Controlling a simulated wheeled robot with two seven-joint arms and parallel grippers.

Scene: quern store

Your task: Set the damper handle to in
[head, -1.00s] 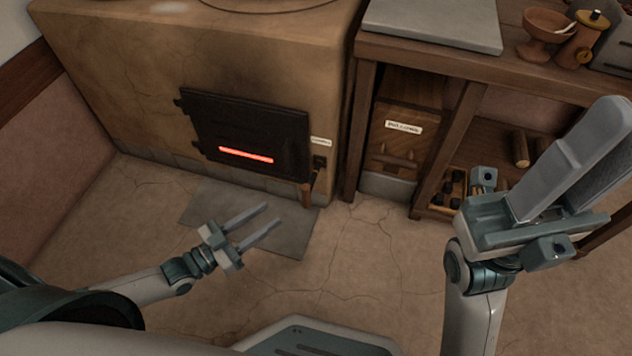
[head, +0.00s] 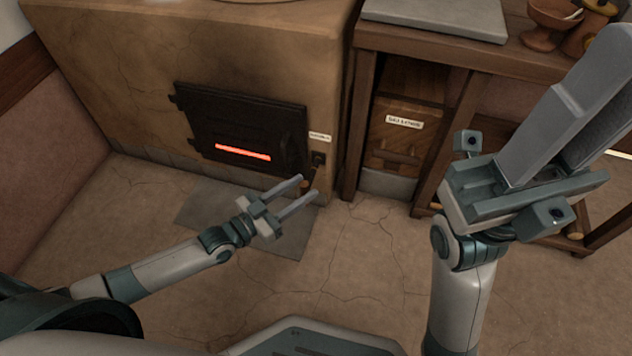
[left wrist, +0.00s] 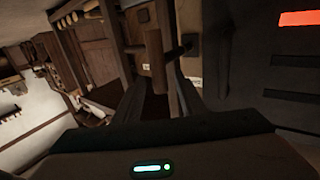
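The damper handle (left wrist: 156,60) is a wooden grip on a dark bar at the stove's right front. In the head view the handle (head: 306,185) is largely hidden by my left gripper. My left gripper (head: 307,188) is open, its two fingertips right at the handle. In the left wrist view the fingers point toward the handle, one to each side of it; I cannot tell whether they touch it. My right gripper (head: 603,88) is raised at the right, far from the handle; its finger gap is unclear.
The stove door (head: 240,130) has a glowing red slot, left of the handle. A small label (head: 320,137) sits above the damper's dark plate. A wooden bench (head: 430,46) with a labelled drawer box (head: 402,135) stands to the right. A grey floor slab (head: 200,208) lies before the stove.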

